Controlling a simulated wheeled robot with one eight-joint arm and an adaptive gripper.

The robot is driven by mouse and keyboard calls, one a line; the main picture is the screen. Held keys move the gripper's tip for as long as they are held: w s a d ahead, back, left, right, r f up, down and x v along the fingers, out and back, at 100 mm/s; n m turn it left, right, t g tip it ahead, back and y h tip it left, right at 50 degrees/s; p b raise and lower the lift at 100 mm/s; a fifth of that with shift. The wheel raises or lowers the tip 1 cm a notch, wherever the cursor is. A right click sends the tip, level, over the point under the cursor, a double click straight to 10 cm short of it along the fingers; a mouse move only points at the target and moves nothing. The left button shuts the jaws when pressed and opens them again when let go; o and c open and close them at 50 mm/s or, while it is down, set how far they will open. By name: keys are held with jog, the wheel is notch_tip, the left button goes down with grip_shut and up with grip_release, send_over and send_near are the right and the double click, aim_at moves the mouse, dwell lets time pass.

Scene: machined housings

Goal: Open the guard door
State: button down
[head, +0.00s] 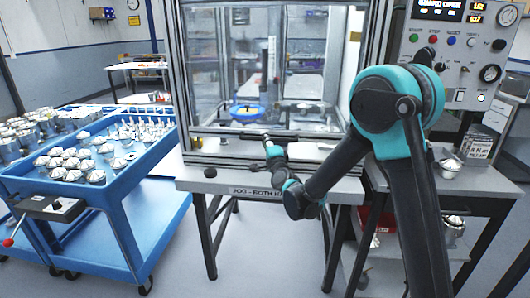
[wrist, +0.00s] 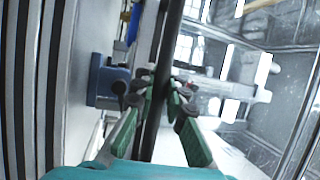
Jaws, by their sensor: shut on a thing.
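The guard door (head: 205,95) is a clear panel in a metal frame on the front of the machine. Its dark handle bar (head: 225,138) runs level along the door's lower part in the head view. In the wrist view the handle bar (wrist: 168,45) runs between my fingers. My gripper (head: 267,139) is at the bar, and in the wrist view its green-padded fingers (wrist: 163,88) are closed on it from both sides. My own arm covers the right part of the door's lower edge. How far the door stands open is hard to tell.
A control panel (head: 455,45) with buttons, gauges and a lit display is at the upper right. A blue cart (head: 125,215) with several metal parts stands left. A side table (head: 450,185) stands right. Inside the machine are a yellow-rimmed blue part (head: 245,113) and a fixture.

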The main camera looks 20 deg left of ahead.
notch_tip(320, 180, up, 42)
jog(key=shift+r, duration=0.2)
jog(key=c, duration=1.5)
grip_release()
jog(key=shift+c, duration=0.2)
jog(key=v, duration=1.2)
